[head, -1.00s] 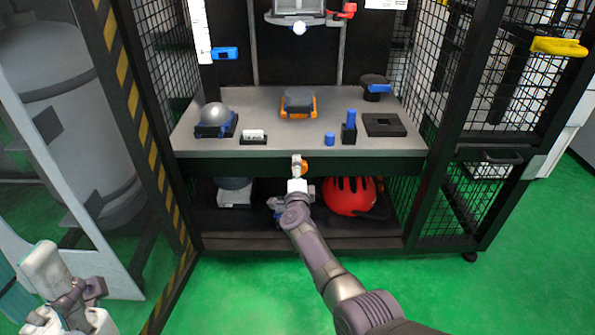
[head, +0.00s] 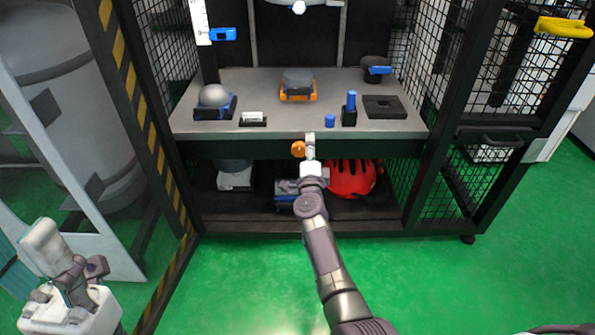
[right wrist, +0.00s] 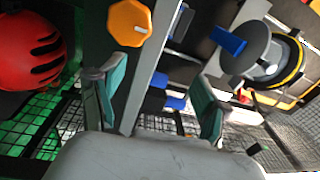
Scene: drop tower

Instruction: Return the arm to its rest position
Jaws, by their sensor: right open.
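My right arm reaches up from the bottom of the head view. Its gripper (head: 310,146) is in front of the bench's front edge, just right of an orange knob (head: 298,149). In the right wrist view the two teal-padded fingers of the right gripper (right wrist: 156,100) stand wide apart, with nothing held between them. The orange knob (right wrist: 130,22) shows there beyond the fingers, at the upper left.
The bench (head: 190,130) carries a silver dome (head: 214,97), an orange-based block (head: 297,84), blue-topped pieces and a dark square plate (head: 385,107). A red helmet (head: 352,178) lies on the lower shelf. Mesh cage walls flank the bench. Green floor (head: 430,285) in front is clear.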

